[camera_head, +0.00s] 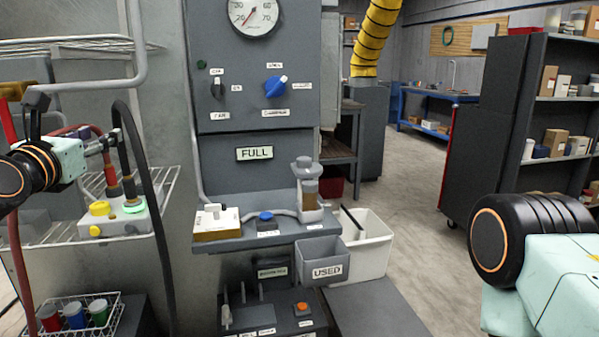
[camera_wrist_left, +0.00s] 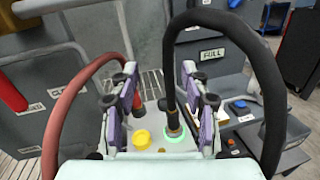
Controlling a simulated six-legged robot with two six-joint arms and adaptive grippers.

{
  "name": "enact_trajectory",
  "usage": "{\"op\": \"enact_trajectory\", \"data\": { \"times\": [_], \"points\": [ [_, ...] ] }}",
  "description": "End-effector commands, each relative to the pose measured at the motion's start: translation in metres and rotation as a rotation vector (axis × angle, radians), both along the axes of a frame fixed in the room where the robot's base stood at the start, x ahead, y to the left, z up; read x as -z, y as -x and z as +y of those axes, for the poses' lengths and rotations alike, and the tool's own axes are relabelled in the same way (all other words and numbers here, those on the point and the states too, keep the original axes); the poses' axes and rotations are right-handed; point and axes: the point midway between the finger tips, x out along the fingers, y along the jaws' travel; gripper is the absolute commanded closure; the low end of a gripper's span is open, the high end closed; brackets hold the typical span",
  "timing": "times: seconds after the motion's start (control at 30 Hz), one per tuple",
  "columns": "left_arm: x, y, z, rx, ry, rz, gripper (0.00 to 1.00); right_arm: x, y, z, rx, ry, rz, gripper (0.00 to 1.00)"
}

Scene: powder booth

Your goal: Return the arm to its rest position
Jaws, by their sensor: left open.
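My left arm comes in from the left in the head view, with its gripper (camera_head: 108,144) in front of the grey cabinet, above a pale box. In the left wrist view the two fingers of the gripper (camera_wrist_left: 163,88) stand apart with nothing clamped between them. The pale box (camera_wrist_left: 152,118) lies beyond them, with a yellow knob (camera_wrist_left: 141,137) and a black hose (camera_wrist_left: 172,100) standing in a green-lit ring. The box also shows in the head view (camera_head: 125,222). My right gripper is out of view; only part of my right arm shows at lower right.
A red hose (camera_wrist_left: 70,115) and the black hose loop close around the left gripper. A wire shelf (camera_head: 165,185) bears the box. A console shelf (camera_head: 260,240), a grey bin marked USED (camera_head: 328,271) and a white bin (camera_head: 372,255) stand to the right. Open floor (camera_head: 420,190) lies beyond.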

Motion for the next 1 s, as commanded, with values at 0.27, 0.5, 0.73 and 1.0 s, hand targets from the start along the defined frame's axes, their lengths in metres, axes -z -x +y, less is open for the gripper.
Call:
{"op": "enact_trajectory", "data": {
  "times": [0.27,0.5,0.73,1.0],
  "points": [
    [0.003,-0.001,0.0,-0.009,-0.273,0.019,0.53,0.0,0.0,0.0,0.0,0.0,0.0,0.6],
    [0.016,0.005,-0.01,0.001,-0.655,0.064,0.53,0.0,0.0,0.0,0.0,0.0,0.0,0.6],
    [0.07,0.014,-0.036,0.095,-1.172,0.172,0.53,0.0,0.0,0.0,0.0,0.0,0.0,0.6],
    [0.188,0.044,-0.071,0.396,-1.799,0.312,0.53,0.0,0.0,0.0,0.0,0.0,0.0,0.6]
  ]
}}
